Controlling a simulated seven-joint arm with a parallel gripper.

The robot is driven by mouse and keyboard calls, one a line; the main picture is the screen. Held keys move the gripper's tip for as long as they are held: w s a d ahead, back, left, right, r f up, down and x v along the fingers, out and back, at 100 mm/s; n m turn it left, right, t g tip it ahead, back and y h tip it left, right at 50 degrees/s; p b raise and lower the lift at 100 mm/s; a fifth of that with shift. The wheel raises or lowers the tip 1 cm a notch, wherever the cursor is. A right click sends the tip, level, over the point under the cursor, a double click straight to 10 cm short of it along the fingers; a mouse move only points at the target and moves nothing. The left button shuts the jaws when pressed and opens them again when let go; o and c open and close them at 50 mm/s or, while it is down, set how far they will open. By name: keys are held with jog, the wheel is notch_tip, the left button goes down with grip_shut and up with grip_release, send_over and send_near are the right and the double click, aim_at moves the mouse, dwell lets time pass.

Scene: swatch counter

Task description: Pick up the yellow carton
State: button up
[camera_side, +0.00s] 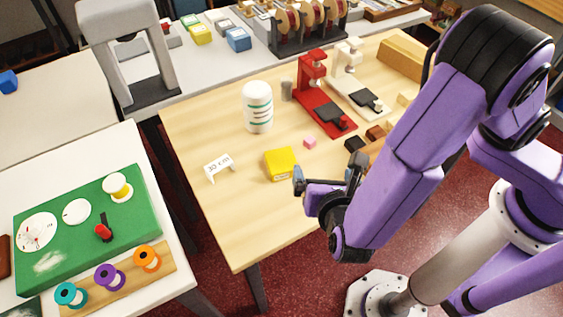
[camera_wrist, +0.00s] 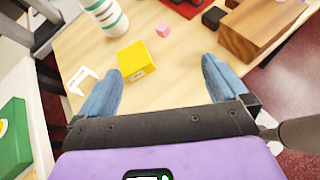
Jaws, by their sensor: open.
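The yellow carton (camera_side: 280,163) is a small box lying on the wooden table, left of my gripper in the side view. In the wrist view the yellow carton (camera_wrist: 136,61) lies beyond the fingertips, nearer the left finger. My gripper (camera_side: 326,175) is low beside the carton. In the wrist view my gripper (camera_wrist: 160,72) has its two blue fingers wide apart with nothing between them. A gap shows between the fingers and the carton in the wrist view.
A white cylinder with green bands (camera_side: 258,107) stands behind the carton. A white folded card (camera_side: 219,167) is to its left, and a small pink cube (camera_side: 310,142) to its right. A wooden block (camera_wrist: 262,30) and a red press (camera_side: 322,95) stand farther right.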

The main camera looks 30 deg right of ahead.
jog(key=a+f+n, duration=0.1)
jog(key=s+a+f+n+t+y, duration=0.1)
jog(key=a, duration=0.1)
jog(key=a+f+n+t+y, duration=0.1)
jog(key=a+f+n, duration=0.1)
jog(key=shift+s+a, duration=0.1)
jog(key=shift+s, duration=0.15)
send_near(284, 165)
jog(key=x, duration=0.5)
jog(key=shift+w+a+f, duration=0.1)
jog(key=shift+a, duration=0.05)
jog(key=shift+x, duration=2.9)
jog(key=c, duration=1)
